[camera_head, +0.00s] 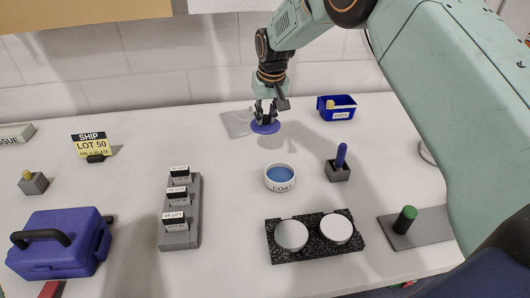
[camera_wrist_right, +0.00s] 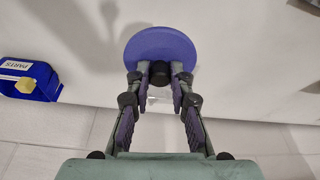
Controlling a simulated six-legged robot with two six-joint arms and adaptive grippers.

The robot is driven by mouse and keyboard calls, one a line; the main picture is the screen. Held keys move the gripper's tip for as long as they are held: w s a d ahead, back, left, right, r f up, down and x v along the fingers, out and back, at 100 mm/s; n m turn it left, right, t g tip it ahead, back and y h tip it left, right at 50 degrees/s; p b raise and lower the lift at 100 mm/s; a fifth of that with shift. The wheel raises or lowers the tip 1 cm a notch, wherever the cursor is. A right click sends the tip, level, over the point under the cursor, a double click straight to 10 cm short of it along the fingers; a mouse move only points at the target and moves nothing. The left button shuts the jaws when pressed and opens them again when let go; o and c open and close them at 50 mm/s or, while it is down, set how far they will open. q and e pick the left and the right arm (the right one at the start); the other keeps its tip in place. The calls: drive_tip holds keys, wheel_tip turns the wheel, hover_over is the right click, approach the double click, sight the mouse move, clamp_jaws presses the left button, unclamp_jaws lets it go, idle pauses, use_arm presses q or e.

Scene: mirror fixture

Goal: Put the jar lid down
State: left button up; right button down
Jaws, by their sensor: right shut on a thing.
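The jar lid (camera_head: 266,127) is a flat blue disc with a dark knob. My right gripper (camera_head: 265,115) is shut on the knob, with the disc below the fingers near the back of the table. In the right wrist view the lid (camera_wrist_right: 161,52) shows as a purple-blue disc, and the gripper's fingers (camera_wrist_right: 160,80) close on its black knob from both sides. I cannot tell how far the disc is from the table. A round white jar labelled COAT (camera_head: 280,178), blue inside, stands open in front of it. My left gripper is not in view.
A grey flat sheet (camera_head: 236,123) lies left of the lid. A blue parts bin (camera_head: 342,112) stands to its right. A holder with a blue-handled tool (camera_head: 340,165), a black block with two round mirrors (camera_head: 315,237) and a card rack (camera_head: 182,212) stand nearer.

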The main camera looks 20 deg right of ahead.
sight(266, 126)
drive_tip(key=shift+w+r, duration=0.25)
drive_tip(key=shift+r, duration=0.15)
drive_tip(key=shift+s+f, duration=0.15)
drive_tip(key=shift+s, duration=0.05)
wheel_tip(266, 126, down, 5)
drive_tip(key=shift+f, duration=0.75)
wheel_tip(266, 126, down, 3)
drive_tip(key=shift+s+a+r, duration=0.1)
drive_tip(key=shift+s, duration=0.05)
drive_tip(key=shift+w+f, duration=0.2)
drive_tip(key=shift+f, duration=0.1)
